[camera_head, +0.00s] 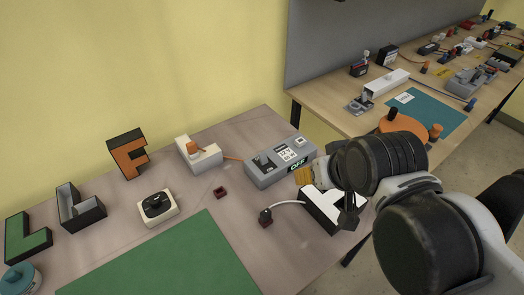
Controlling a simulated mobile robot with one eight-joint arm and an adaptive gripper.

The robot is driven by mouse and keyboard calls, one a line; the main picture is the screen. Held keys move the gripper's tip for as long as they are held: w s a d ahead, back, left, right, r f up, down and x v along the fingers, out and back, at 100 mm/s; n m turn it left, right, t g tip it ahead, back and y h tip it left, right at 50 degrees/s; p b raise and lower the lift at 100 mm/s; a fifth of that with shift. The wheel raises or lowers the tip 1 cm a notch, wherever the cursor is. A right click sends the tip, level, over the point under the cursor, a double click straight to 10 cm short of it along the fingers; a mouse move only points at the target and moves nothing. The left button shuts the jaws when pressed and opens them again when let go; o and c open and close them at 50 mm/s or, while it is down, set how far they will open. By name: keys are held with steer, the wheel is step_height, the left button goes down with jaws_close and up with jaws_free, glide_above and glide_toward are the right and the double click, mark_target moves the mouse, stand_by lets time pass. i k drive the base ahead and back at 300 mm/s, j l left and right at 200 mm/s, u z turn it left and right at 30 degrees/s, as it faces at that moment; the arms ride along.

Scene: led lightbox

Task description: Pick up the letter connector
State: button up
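A small dark red connector (265,217) lies on the near table. A white cable (288,204) runs from it to a white-faced letter with black sides (318,207). My gripper (327,197) is over this letter, to the right of the connector and apart from it. Its fingers look spread, with one dark fingertip low at the right and a yellowish part at the left. I see nothing held, though the arm hides part of the letter. A second small dark red block (220,192) lies left of the connector.
A grey control box reading OFF (281,164) stands behind the connector. A switch block (199,154), a round black knob on a white base (156,206), an orange letter (128,155) and a green mat (165,267) lie leftward. A cluttered second table (340,119) stands behind.

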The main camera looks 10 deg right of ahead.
mark_target(264, 217)
steer(key=k+l+z, duration=0.1)
steer(key=k+l, duration=0.4)
steer(key=k+l+z, duration=0.1)
steer(key=k+l, duration=0.4)
steer(key=l, duration=0.25)
